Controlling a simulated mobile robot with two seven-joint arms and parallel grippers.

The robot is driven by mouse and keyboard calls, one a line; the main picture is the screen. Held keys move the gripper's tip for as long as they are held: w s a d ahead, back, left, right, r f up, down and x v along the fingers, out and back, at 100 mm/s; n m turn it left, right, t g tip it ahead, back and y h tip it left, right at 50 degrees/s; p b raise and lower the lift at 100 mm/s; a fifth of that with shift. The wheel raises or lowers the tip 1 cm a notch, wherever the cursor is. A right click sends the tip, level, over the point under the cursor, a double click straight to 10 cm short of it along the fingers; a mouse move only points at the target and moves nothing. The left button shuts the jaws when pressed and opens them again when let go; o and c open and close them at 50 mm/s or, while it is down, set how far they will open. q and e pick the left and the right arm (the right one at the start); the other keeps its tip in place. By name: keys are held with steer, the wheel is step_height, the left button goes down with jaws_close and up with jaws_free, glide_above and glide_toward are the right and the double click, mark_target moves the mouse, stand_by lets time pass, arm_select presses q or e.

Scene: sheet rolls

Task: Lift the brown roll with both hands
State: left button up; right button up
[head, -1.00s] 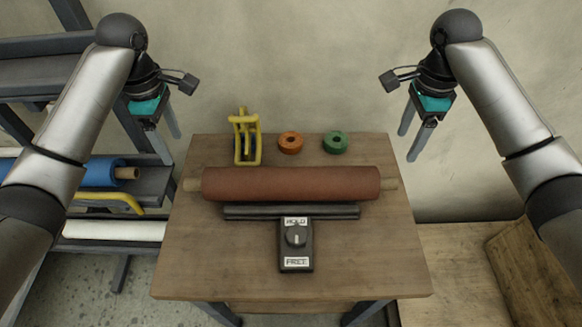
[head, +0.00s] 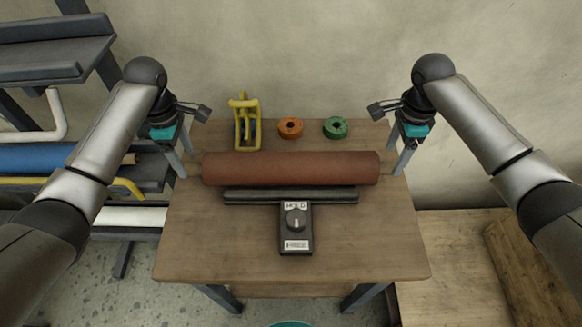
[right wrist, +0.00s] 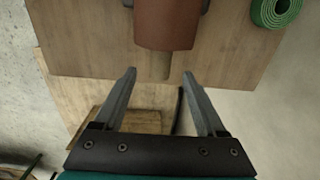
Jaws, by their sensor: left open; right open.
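The brown roll (head: 290,168) lies level across the table (head: 360,250), with a pale core stub at each end. My left gripper (head: 181,165) is open at the roll's left end. My right gripper (head: 398,160) is open at the right end. In the right wrist view the brown roll (right wrist: 167,22) points toward my open right gripper (right wrist: 160,76). Its core stub (right wrist: 153,66) lies in line with the gap between the fingertips, and I see no grip on it. The left stub is mostly hidden by my left fingers.
A black bar with a HOLD/FREE knob box (head: 295,230) sits in front of the roll. A rack with a blue roll (head: 40,157) is at left.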

mark_target(189, 165)
arm_select(q)
steer(key=shift+f, duration=2.8)
arm_select(e)
steer(key=shift+f, duration=2.8)
arm_select(q)
jaws_close()
arm_select(e)
jaws_close()
arm_select(q)
steer(key=shift+w+r, duration=0.1)
steer(key=shift+r, duration=0.1)
arm_select(e)
steer(key=shift+w+r, duration=0.1)
steer(key=shift+r, duration=0.1)
